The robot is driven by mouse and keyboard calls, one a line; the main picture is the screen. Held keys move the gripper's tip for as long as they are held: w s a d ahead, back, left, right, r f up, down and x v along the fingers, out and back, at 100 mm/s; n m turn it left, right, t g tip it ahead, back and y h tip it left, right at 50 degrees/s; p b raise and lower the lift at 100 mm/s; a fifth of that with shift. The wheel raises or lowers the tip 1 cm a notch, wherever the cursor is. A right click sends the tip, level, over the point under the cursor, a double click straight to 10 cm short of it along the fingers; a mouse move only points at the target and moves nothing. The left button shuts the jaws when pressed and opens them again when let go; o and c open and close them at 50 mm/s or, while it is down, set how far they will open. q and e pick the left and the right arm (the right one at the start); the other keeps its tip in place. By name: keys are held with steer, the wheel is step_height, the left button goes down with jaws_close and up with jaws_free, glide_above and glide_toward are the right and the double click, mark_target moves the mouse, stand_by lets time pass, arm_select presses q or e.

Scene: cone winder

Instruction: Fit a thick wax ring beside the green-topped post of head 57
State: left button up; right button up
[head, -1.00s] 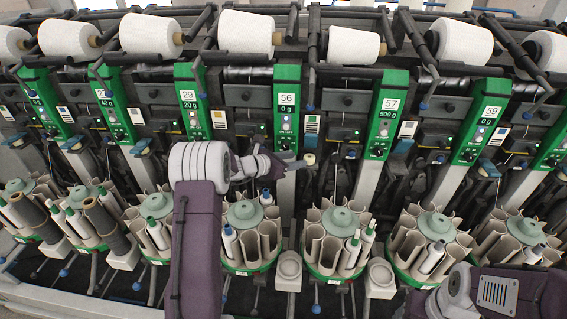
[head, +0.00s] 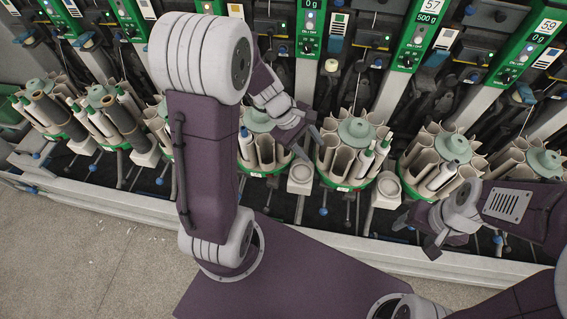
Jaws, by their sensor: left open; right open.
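The green panel of head 57 (head: 420,38) stands at the top right. Its green-topped post cannot be told apart in this view. A small cream round piece (head: 331,65) sits left of that panel; I cannot tell whether it is a wax ring. My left gripper (head: 308,143) is open and seems empty, above the cup between two carousels, well below the panel. My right gripper (head: 417,233) is open and seems empty, low at the right near the machine's front edge.
Several carousels with tubes line the front, one (head: 352,145) close right of my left gripper. The green panel of head 59 (head: 525,45) is at the right. A pale front rail (head: 110,203) borders the machine.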

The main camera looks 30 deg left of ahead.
arm_select(q)
steer(key=s+a+m+y, duration=0.1)
steer(key=s+m+y, duration=0.1)
steer(key=s+m, duration=0.3)
steer(key=s+a+f+m+g+y, duration=0.1)
steer(key=s+a+m+y, duration=0.1)
steer(key=s+m, duration=0.3)
steer(key=m+y, duration=0.1)
steer(key=m, duration=0.2)
steer(key=shift+s+a+f+m, duration=0.15)
steer(key=shift+f+m, duration=0.1)
steer(key=shift+m, duration=0.15)
steer(key=shift+r, duration=0.1)
